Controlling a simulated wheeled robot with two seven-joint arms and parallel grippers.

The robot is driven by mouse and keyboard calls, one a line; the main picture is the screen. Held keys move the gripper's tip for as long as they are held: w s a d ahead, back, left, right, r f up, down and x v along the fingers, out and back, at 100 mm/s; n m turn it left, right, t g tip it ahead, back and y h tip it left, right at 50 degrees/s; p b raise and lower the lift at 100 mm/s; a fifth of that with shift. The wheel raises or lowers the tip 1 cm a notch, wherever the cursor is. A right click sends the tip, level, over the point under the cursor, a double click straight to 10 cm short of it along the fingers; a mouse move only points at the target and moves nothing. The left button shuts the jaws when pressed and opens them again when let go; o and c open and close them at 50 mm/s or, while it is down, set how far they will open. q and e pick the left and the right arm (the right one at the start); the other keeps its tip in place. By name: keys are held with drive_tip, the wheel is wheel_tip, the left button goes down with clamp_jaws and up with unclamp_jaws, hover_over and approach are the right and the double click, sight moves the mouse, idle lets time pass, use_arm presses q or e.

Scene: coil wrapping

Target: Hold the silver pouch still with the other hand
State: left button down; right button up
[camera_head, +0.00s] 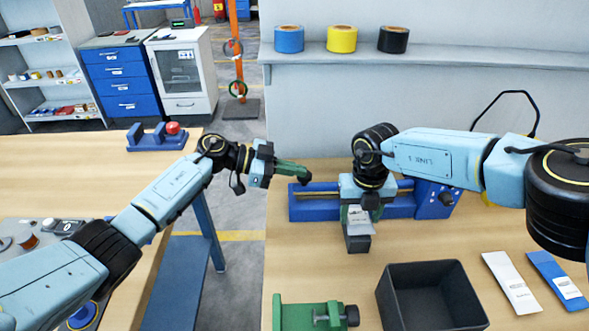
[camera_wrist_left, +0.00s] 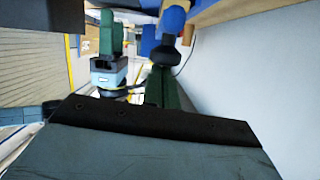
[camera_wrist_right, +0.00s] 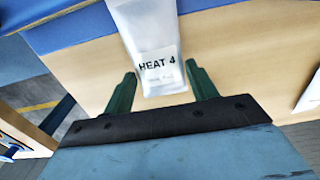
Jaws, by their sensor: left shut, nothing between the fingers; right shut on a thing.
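The silver pouch (camera_wrist_right: 150,35) is pale, with a white "HEAT 4" label, and lies between the green fingers of my right gripper (camera_wrist_right: 160,90). In the head view my right gripper (camera_head: 358,212) points down in front of the blue fixture, shut on the pouch (camera_head: 361,228). My left gripper (camera_head: 298,172) is shut and empty, left of the pouch and apart from it, near the fixture's left end. Its green fingers (camera_wrist_left: 158,88) are together in the left wrist view. How deep the right fingers grip the pouch is unclear.
The blue fixture (camera_head: 420,205) stands behind the right gripper. A black bin (camera_head: 432,268), a green clamp (camera_head: 300,315), a white packet (camera_head: 510,282) and a blue packet (camera_head: 558,280) lie on the near bench. Tape rolls (camera_head: 342,39) sit on the shelf. A floor gap separates the benches.

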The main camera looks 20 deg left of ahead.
use_arm(q)
drive_tip(key=shift+s+a+f, duration=0.15)
drive_tip(key=shift+s+f, duration=0.1)
drive_tip(key=shift+f, duration=0.6)
use_arm(e)
drive_tip(key=shift+w, duration=0.1)
use_arm(q)
drive_tip(key=shift+r, duration=0.35)
use_arm(e)
drive_tip(key=shift+a, duration=0.1)
drive_tip(key=shift+f, duration=0.1)
use_arm(q)
drive_tip(key=s+a+r, duration=0.3)
drive_tip(key=a+r, duration=0.4)
drive_tip(key=a, duration=0.1)
drive_tip(key=shift+a+r, duration=0.25)
drive_tip(key=shift+a, duration=0.15)
use_arm(e)
drive_tip(key=o, duration=1.1)
drive_tip(key=shift+c, duration=0.2)
